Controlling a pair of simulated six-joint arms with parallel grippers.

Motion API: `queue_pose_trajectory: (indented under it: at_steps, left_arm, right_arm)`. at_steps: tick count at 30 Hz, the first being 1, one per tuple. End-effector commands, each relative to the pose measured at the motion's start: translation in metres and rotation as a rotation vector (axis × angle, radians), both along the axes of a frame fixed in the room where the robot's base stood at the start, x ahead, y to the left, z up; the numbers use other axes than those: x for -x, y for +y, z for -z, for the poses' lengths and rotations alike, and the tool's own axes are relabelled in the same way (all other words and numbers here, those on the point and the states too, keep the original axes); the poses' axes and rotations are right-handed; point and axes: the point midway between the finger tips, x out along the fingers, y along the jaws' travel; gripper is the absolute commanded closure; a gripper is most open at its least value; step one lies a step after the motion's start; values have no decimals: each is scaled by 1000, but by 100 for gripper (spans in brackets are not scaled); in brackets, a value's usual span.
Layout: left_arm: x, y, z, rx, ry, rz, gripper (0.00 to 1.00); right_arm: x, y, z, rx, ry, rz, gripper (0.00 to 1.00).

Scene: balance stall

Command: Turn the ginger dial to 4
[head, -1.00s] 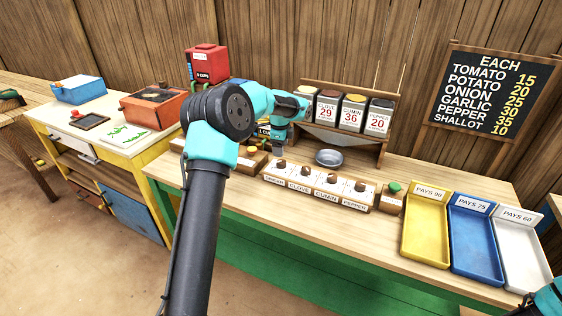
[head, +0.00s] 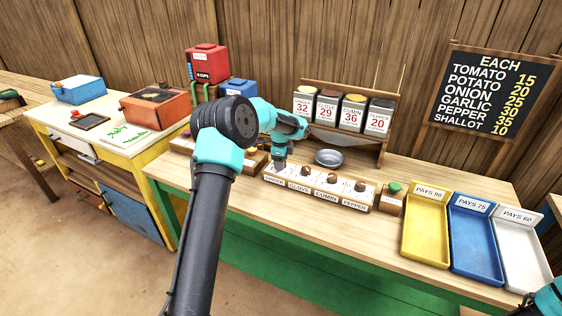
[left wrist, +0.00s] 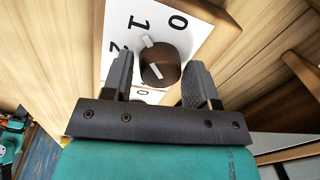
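The ginger dial is a round brown knob (left wrist: 165,66) on a white plate (left wrist: 120,24) with the figures 0, 1 and 2 in sight. A pale mark on the knob points toward the figures, seemingly nearer 1 than 0. My left gripper (head: 279,166) is over the ginger end of the dial row in the head view. In the left wrist view its two fingers (left wrist: 158,82) stand apart, one on each side of the knob, with gaps visible. The higher figures are hidden. My right gripper's fingers are out of view.
The clove, cumin and pepper dials (head: 332,185) follow to the right, then a box with a green button (head: 394,187). Behind are spice bins (head: 327,108) and a metal bowl (head: 329,158). Yellow, blue and white trays stand at the right.

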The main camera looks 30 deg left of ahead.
Motion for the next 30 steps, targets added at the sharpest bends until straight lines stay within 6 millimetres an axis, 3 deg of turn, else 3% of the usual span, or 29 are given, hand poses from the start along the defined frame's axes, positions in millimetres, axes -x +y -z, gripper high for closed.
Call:
queue_pose_trajectory:
  at_steps: [11,22,30]
  left_arm:
    - [0,0,0,0,-1,0,81]
    - [0,0,0,-1,-1,-46,81]
    - [0,0,0,-1,-1,-189,81]
  right_arm:
    - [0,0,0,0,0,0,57]
    - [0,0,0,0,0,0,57]
    - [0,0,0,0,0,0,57]
